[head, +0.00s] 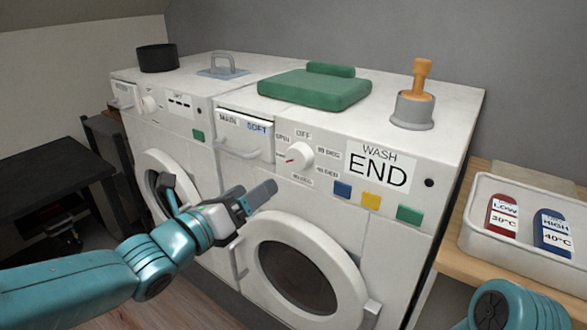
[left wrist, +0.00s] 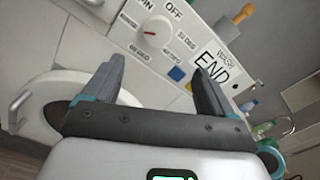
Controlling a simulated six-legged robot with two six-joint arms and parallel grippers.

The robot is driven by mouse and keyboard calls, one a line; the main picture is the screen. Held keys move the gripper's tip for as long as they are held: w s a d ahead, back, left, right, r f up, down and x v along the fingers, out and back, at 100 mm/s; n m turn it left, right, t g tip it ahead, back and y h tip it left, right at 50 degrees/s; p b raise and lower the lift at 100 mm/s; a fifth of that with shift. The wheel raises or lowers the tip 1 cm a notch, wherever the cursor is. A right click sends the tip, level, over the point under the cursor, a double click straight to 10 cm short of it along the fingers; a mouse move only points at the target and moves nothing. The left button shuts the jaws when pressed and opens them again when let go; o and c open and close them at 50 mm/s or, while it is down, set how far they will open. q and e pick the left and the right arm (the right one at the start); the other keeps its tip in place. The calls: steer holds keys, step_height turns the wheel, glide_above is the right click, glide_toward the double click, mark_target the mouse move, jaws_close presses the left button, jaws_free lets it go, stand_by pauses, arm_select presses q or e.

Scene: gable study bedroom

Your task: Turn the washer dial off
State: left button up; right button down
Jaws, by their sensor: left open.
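The washer dial (head: 299,155) is a round white knob on the right machine's front panel. Its red mark points left and slightly down, away from the OFF label above the knob. In the left wrist view the dial (left wrist: 157,31) sits beyond the gap between my fingers. My left gripper (head: 220,186) is open and empty, in front of the machines, below and left of the dial, apart from it. Both its fingers show in the left wrist view (left wrist: 157,68). My right gripper is out of view; only a teal part of my arm shows at lower right.
The right washer's panel has a drawer (head: 244,138), an END display (head: 377,167) and coloured buttons; its round door (head: 352,292) is below. A second machine (head: 178,125) stands left. A white tray (head: 475,245) with red and blue tags is at right. A green folded cloth (head: 315,89) lies on top.

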mark_target(296, 161)
arm_select(q)
steer(key=p+x, duration=0.3)
steer(key=x, duration=0.9)
steer(key=shift+w, duration=0.4)
steer(key=shift+w+d+f, duration=0.1)
steer(key=shift+w+d, duration=0.35)
steer(key=c, duration=1.1)
